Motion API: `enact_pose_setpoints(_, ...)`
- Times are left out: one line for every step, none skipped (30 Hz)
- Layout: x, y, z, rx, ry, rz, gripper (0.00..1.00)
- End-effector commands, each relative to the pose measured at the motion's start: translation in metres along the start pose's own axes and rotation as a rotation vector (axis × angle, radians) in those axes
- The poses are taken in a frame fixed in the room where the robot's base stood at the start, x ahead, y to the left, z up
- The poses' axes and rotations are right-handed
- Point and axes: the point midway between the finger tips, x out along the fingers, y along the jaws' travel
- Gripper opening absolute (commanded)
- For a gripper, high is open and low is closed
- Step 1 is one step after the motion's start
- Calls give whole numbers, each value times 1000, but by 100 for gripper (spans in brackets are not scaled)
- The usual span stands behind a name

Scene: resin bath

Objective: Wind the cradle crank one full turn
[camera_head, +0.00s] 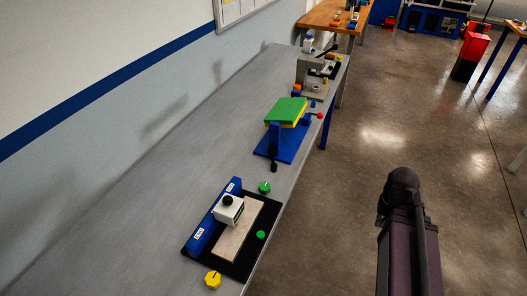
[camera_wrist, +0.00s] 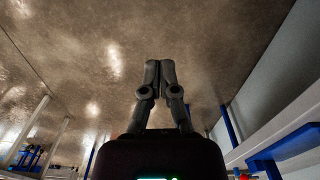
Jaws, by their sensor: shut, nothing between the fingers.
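A blue stand (camera_head: 287,147) with a tilted green and yellow block (camera_head: 286,110) on top sits midway along the grey bench. A small red knob (camera_head: 319,114) sticks out at its right side, over the bench edge; it may be the crank's handle, but the crank is too small to make out. A black handle (camera_head: 273,166) shows at the stand's near end. My gripper (camera_wrist: 160,64) is shut and empty in the wrist view, with bare floor beyond its fingertips. It is apart from the stand and the knob. The head view does not show its fingers.
A black plate with a blue rail (camera_head: 212,219), a white block (camera_head: 229,210), green knobs (camera_head: 265,187) and a yellow knob (camera_head: 212,280) is on the near bench. A grey fixture (camera_head: 312,86) stands farther back. Open floor (camera_head: 350,190) lies right of the bench.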

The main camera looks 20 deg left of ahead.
Motion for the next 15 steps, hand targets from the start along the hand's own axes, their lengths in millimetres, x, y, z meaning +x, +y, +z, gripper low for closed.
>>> enact_pose_setpoints(0, -2, -2, -14, 1, 4, 0)
enact_pose_setpoints(-1, -4, -3, -24, 1, 7, 0)
enact_pose_setpoints(-1, -6, -5, -42, 2, 12, 0)
enact_pose_setpoints(-1, -8, -7, -60, 3, 17, 0)
enact_pose_setpoints(-2, -10, -9, -81, 3, 23, 0)
enact_pose_setpoints(-2, -13, -12, -116, 5, 33, 0)
enact_pose_setpoints(-3, -16, -15, -143, 5, 41, 0)
enact_pose_setpoints(-3, -20, -18, -173, 6, 50, 0)
enact_pose_setpoints(-4, -26, -22, -217, 7, 64, 0)
enact_pose_setpoints(-5, -30, -26, -253, 8, 74, 0)
enact_pose_setpoints(-6, -36, -29, -290, 9, 86, 0)
enact_pose_setpoints(-7, -43, -34, -345, 9, 103, 0)
enact_pose_setpoints(-8, -49, -38, -388, 10, 116, 0)
enact_pose_setpoints(-9, -56, -42, -433, 10, 131, 0)
enact_pose_setpoints(-10, -64, -47, -493, 9, 149, 0)
